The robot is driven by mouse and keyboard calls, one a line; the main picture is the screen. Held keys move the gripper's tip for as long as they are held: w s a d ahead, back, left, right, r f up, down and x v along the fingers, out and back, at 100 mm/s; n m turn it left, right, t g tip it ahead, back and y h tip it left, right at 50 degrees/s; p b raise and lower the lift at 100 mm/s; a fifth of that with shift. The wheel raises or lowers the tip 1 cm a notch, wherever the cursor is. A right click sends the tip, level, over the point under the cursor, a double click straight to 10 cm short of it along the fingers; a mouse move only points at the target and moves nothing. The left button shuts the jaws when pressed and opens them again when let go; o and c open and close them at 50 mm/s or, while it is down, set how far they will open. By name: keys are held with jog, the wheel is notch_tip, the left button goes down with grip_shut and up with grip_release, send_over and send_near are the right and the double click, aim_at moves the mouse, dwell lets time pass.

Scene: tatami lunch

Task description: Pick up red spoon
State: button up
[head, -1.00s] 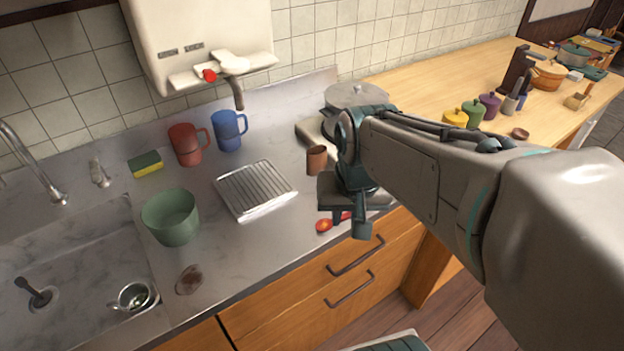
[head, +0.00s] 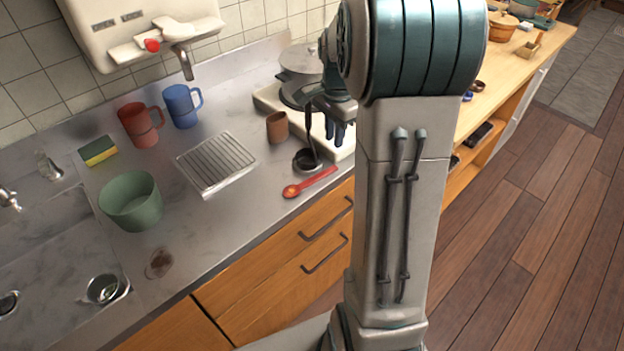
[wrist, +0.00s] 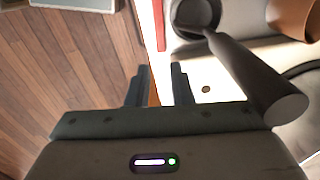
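The red spoon (head: 310,183) lies flat on the steel counter near its front edge, with its bowl to the left and its handle to the right. In the wrist view only a red strip of the spoon (wrist: 160,25) shows at the top. My gripper (head: 336,132) is above the counter, behind and to the right of the spoon, and apart from it. In the wrist view my gripper's fingers (wrist: 160,82) are open with nothing between them.
A dark ladle (head: 307,160) stands close behind the spoon, its handle rising beside my gripper. A brown cup (head: 277,127), a silver pot (head: 300,66) and a drain rack (head: 216,163) are nearby.

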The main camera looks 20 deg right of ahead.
aim_at(331, 169)
notch_tip(331, 169, down, 10)
jog(key=shift+a+r, duration=0.1)
jog(key=shift+a, duration=0.05)
dwell(0.3)
grip_shut()
